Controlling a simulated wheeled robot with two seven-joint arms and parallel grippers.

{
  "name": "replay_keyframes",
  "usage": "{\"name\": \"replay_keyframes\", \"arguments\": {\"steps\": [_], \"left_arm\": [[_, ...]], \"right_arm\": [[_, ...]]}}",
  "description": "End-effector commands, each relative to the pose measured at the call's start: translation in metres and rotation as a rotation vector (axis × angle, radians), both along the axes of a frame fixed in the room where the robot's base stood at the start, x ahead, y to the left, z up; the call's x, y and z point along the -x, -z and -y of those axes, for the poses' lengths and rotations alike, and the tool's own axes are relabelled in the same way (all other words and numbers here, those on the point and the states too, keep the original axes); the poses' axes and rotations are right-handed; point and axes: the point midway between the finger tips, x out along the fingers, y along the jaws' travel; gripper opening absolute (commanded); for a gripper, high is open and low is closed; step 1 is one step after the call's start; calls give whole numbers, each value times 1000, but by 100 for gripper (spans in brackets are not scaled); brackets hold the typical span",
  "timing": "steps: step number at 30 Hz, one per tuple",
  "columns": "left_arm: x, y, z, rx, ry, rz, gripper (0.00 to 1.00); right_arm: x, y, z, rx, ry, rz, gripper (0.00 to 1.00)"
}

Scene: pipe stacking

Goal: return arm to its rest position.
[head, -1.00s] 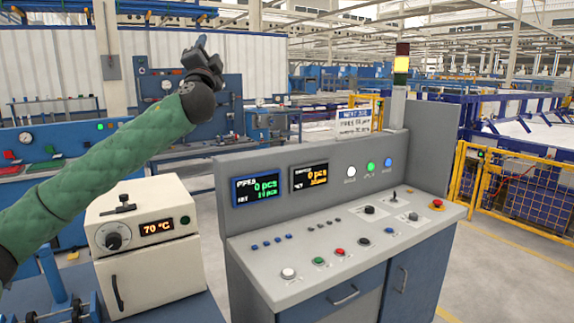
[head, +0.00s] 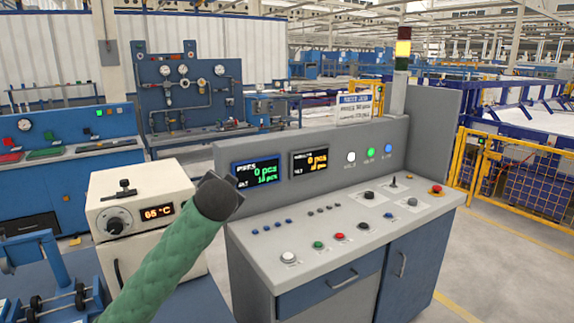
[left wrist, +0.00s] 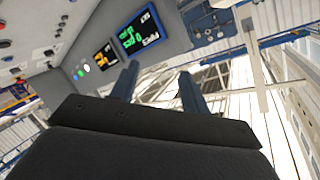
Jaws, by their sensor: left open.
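My left arm in its green quilted sleeve (head: 172,262) rises from the bottom of the head view. Its dark wrist end is in front of the left side of the grey control console (head: 335,230); I cannot tell the gap between them. The fingers cannot be made out in the head view. In the left wrist view my left gripper (left wrist: 158,88) is open, with two dark blue fingers apart and nothing between them. Past the fingers, the console's displays (left wrist: 137,32) show tilted. My right gripper is not in view.
A cream oven (head: 118,215) reading 65 °C stands on a blue bench at left, beside a blue roller fixture (head: 40,265). A blue gauge panel (head: 188,90) stands behind. A yellow fence (head: 515,185) is at right. Grey floor shows right of the console.

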Motion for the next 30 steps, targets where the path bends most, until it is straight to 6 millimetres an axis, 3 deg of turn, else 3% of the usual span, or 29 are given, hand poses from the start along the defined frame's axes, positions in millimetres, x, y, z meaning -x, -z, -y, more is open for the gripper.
{"name": "replay_keyframes", "arguments": {"steps": [3, 17, 30], "left_arm": [[16, 45, 4, 61, 13, -77, 46], [88, 195, 7, 261, 21, -312, 46], [182, 337, -4, 398, -62, -536, 46]], "right_arm": [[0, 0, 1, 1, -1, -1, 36], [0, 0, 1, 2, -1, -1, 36], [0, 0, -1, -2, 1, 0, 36]]}}
